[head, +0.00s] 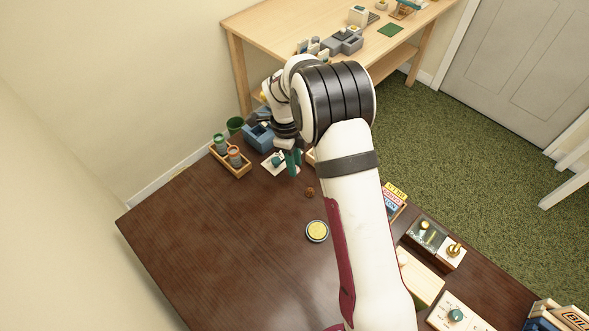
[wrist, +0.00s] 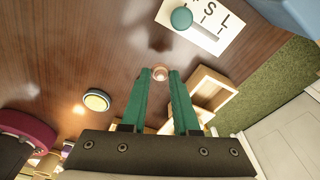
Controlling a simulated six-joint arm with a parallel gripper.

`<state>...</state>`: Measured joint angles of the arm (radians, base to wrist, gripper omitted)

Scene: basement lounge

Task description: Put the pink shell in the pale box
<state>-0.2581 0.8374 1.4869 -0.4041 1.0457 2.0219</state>
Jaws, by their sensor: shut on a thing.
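My gripper (head: 291,170) hangs over the far part of the dark table, its green fingers pointing down. In the wrist view my gripper (wrist: 162,73) is closed on the small pink shell (wrist: 160,73) at its fingertips. The shell is hard to make out in the head view, where the fingers hide it. A pale wooden open box (wrist: 232,93) lies right of the fingers in the wrist view. In the head view my arm covers most of this box, and only a pale edge (head: 310,157) shows.
A white card with a teal knob (head: 275,161), a blue bin (head: 258,138) and a wooden tray of cups (head: 238,171) stand near the gripper. A small brown thing (head: 309,192) and a yellow-topped round tin (head: 317,231) lie nearer. The table's left front is clear.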

